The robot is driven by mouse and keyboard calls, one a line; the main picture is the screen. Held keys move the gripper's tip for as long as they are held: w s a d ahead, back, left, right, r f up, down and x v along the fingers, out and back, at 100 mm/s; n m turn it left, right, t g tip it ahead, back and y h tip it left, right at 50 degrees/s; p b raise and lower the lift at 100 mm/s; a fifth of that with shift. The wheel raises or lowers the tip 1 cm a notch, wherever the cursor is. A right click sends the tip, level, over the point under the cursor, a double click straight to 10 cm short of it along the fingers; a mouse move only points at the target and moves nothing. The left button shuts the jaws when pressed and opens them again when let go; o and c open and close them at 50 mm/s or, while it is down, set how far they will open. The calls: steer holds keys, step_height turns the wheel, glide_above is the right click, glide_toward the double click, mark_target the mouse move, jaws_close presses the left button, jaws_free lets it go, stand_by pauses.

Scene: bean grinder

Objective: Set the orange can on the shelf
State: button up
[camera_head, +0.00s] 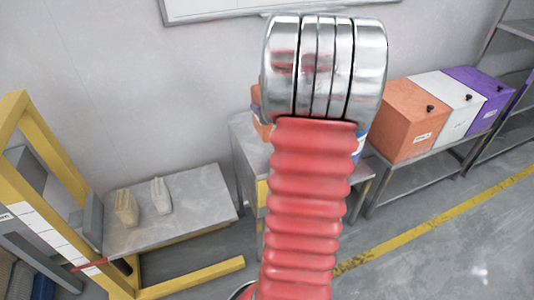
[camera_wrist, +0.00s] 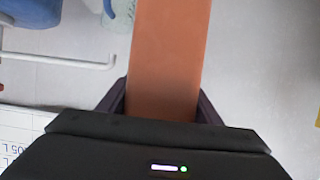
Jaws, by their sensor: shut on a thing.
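My gripper (camera_wrist: 163,100) shows in the wrist view, its dark fingers closed on either side of a flat-faced orange can (camera_wrist: 168,60). The can runs up past the top edge of that view, and its far end is out of sight. In the head view my red, ribbed arm with its metal end hides the gripper. A bit of an orange thing (camera_head: 261,128) shows left of the arm there; I cannot tell whether it is the held can. Metal shelving (camera_head: 515,28) stands at the far right.
Orange (camera_head: 405,120), white (camera_head: 445,108) and purple (camera_head: 480,95) boxes stand on a metal table at right. Two bags (camera_head: 140,201) stand on a grey table at left, beside a yellow frame (camera_head: 60,152). In the wrist view, a blue thing (camera_wrist: 30,42) is at upper left.

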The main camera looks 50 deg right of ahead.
steer(key=shift+f, duration=3.05)
steer(key=shift+f, duration=0.1)
steer(key=shift+f, duration=1.8)
steer(key=o, duration=1.5)
steer(key=shift+f, duration=0.15)
